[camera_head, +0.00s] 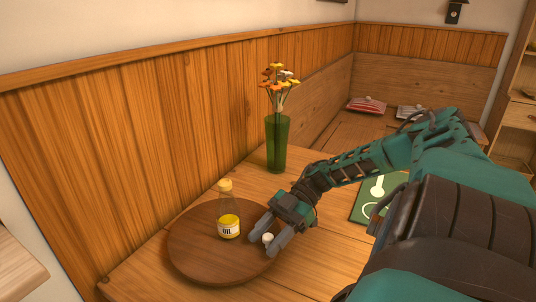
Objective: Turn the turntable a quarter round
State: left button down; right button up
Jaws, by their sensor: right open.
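The turntable (190,255) is a round, dark wooden disc lying on the wooden table in the middle of the head view. A glass oil bottle (228,222) with a yellow cap and an "OIL" label stands upright on it. My right gripper (265,249) is open at the turntable's right edge. A small white knob-like object (268,238) shows between its fingers; I cannot tell whether the fingers touch it. The gripper and its arm hide part of the turntable's right rim. My left gripper is not in view.
A green vase (277,145) with flowers stands behind the turntable by the panelled wall. A green board (368,204) with a pale design lies on the table to the right, partly hidden by my arm. Cushions (366,105) lie on the bench at the back.

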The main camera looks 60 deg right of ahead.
jog(key=b+v, duration=0.1)
jog(key=v, duration=1.2)
jog(key=shift+a, duration=0.1)
